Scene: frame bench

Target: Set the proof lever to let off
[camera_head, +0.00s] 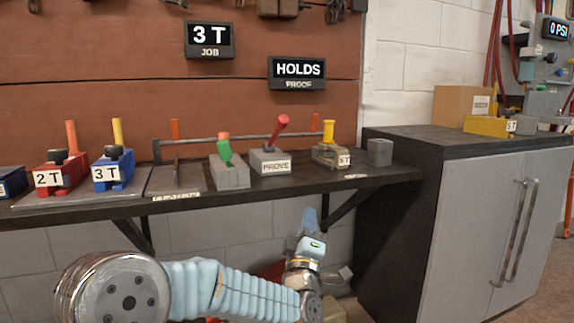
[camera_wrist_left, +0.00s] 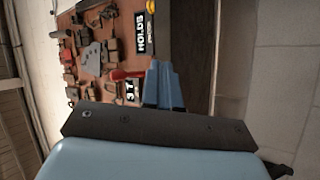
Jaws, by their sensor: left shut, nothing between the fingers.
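The proof lever (camera_head: 281,131) has a red knob and stem and leans up and to the right from a grey block labelled PROVE (camera_head: 268,162) on the dark shelf. A display reading HOLDS over PROOF (camera_head: 297,73) hangs on the brown panel above it; it also shows, turned sideways, in the left wrist view (camera_wrist_left: 145,32). My left gripper (camera_head: 308,218) is below the shelf's front edge, lower than the lever and apart from it. Its blue fingers (camera_wrist_left: 164,84) are shut and empty. My right gripper is not in view.
A grey block with a green lever (camera_head: 230,172) stands left of the proof lever, and a yellow-topped unit labelled 5T (camera_head: 331,154) stands right. A rail (camera_head: 200,141) runs behind. A cabinet (camera_head: 480,230) stands right.

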